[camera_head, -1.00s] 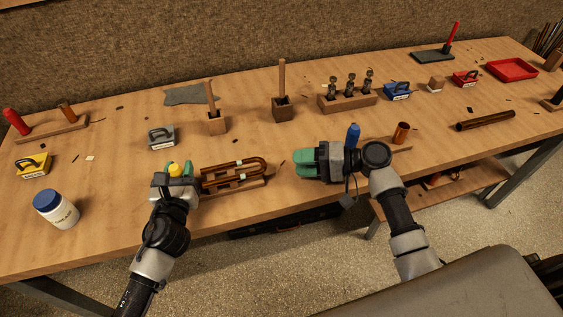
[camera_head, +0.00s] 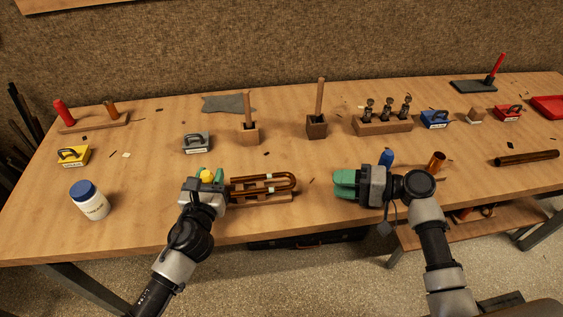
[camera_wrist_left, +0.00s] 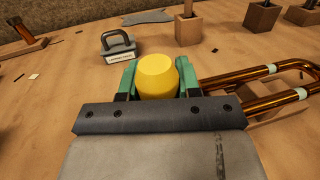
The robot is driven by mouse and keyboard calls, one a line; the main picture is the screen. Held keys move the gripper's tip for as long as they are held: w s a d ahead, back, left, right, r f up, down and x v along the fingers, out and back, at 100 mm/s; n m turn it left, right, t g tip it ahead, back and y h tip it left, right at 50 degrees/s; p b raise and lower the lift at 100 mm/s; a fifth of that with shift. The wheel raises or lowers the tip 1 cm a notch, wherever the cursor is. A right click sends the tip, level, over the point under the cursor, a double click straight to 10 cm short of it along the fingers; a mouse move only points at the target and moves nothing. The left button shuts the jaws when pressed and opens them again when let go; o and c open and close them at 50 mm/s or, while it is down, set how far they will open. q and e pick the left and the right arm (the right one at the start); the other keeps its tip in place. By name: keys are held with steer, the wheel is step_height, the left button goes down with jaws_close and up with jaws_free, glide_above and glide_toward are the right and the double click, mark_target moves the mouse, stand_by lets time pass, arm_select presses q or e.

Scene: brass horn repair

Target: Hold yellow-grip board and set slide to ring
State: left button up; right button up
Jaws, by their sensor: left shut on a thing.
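The yellow grip (camera_head: 207,176) stands at the left end of a wooden board (camera_head: 285,199) near the table's front edge. My left gripper (camera_head: 206,177) is shut on this grip. The left wrist view shows the grip (camera_wrist_left: 157,75) between the green fingers. A brass U-shaped slide (camera_head: 280,181) lies along the board with its bend to the right. Pale bands show on its tubes, one at the upper tube (camera_wrist_left: 272,69); I cannot tell which is the ring. My right gripper (camera_head: 345,184) is open and empty, right of the bend and apart from it.
A white jar with a blue lid (camera_head: 90,201) stands left of my left gripper. A grey-handled block (camera_head: 197,144) and wooden holders with upright sticks (camera_head: 250,134) stand behind the board. A blue-topped tool (camera_head: 386,158) and a copper cylinder (camera_head: 436,161) stand by my right arm.

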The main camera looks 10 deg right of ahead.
arm_select(q)
steer(key=o, duration=1)
